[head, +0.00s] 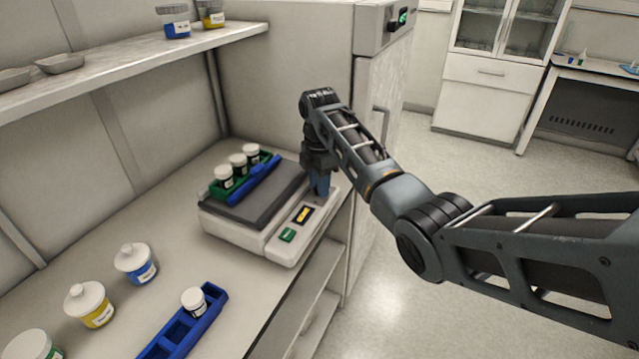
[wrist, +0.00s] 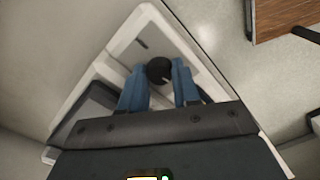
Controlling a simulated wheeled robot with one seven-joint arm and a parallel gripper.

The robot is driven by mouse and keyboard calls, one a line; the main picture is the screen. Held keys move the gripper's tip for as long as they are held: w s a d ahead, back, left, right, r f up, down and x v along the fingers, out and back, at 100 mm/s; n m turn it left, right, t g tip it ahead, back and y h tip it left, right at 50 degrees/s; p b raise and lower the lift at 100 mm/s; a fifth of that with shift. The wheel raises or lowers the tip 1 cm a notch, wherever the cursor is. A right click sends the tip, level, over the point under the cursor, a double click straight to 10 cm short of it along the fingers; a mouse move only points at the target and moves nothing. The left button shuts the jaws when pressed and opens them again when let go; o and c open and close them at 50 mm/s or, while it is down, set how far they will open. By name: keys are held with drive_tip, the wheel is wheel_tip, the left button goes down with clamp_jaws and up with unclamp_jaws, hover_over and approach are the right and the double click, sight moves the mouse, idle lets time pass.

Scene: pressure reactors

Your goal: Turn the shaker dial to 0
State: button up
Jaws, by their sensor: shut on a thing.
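The shaker (head: 235,230) is a white box with a dark grey platform, standing on the bench near its right edge. Its dial (wrist: 159,70) is a round black knob with a small light mark, seen in the wrist view. My gripper (head: 320,190) reaches down over the far end of the shaker's front panel. In the wrist view its blue fingers (wrist: 162,75) are shut on the dial, one on each side. In the head view the gripper hides the dial. I cannot read the number that the mark points to.
A green rack (head: 222,192) with three white-capped jars and a blue rack (head: 262,178) lie on the platform. A yellow display (head: 305,215) and a green button (head: 288,235) are on the panel. Another blue rack (head: 212,310) and capped jars stand on the bench in front.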

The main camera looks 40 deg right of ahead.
idle(0.5)
drive_tip(key=o, duration=0.8)
drive_tip(key=shift+c, duration=0.2)
drive_tip(key=shift+r+b, duration=0.5)
drive_tip(key=shift+r, duration=3.45)
